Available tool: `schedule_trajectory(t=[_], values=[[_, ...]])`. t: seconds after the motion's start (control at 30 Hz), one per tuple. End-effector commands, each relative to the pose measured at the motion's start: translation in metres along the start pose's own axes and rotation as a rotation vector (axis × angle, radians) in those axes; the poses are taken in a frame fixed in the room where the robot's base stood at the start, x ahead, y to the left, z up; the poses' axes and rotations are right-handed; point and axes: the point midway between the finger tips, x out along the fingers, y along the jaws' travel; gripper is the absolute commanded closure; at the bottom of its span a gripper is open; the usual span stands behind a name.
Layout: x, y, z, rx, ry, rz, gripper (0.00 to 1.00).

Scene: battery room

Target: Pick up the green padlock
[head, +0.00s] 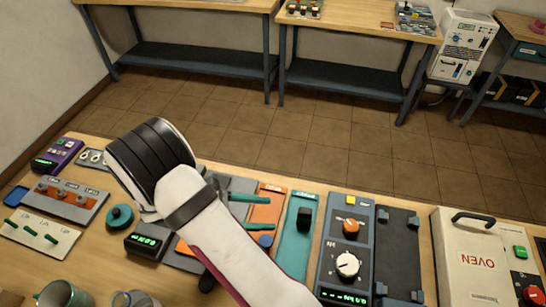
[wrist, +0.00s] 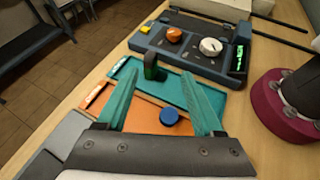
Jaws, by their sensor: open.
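My gripper (head: 280,212) has teal fingers and reaches over the orange tray from the left. In the wrist view my gripper (wrist: 160,78) is open, with nothing between its fingers. My arm hides part of the bench in the head view.
A blue disc (wrist: 170,117) lies on the orange tray (wrist: 145,120). A control panel with an orange knob (head: 350,226) and a white knob (head: 347,264) stands right of the teal tray. Farther right are a dark rack (head: 398,250) and an oven (head: 470,255).

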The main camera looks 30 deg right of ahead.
Motion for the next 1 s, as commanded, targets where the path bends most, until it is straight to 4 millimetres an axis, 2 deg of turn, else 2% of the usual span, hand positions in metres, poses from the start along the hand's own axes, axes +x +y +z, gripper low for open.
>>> schedule_trajectory(t=[0.03, 0.13, 0.4, 0.57, 0.8, 1.0], values=[[0.002, 0.004, -0.007, -0.039, -0.027, 0.023, 0.31], [0.013, 0.008, -0.012, -0.075, -0.050, 0.044, 0.31], [0.087, 0.011, -0.008, -0.075, -0.048, 0.040, 0.31], [0.110, 0.012, -0.007, -0.072, -0.047, 0.041, 0.31], [0.154, 0.016, -0.007, -0.072, -0.047, 0.040, 0.31], [0.161, 0.017, -0.007, -0.072, -0.045, 0.044, 0.31]])
